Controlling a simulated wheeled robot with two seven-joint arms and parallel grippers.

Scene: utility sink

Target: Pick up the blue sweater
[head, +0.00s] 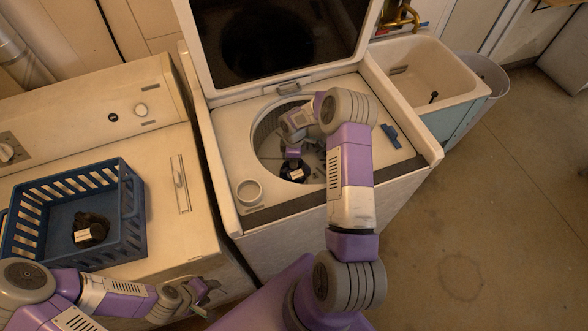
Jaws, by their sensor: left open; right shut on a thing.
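My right arm reaches down into the open washing machine drum (262,140). My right gripper (293,164) is shut on a dark, bunched item (297,175) with a pale patch, low in the drum. The item looks black rather than blue, and I cannot tell if it is the sweater. My arm and gripper hide part of the drum. My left gripper (207,291) is open and empty in front of the left machine. No clearly blue sweater shows.
A blue basket (133,222) on the left machine's top (170,235) holds another dark item (91,229) with a pale patch. The washer's raised lid (275,40) stands behind the drum. A small blue object (391,136) lies right of the opening. A sink (425,70) is beyond.

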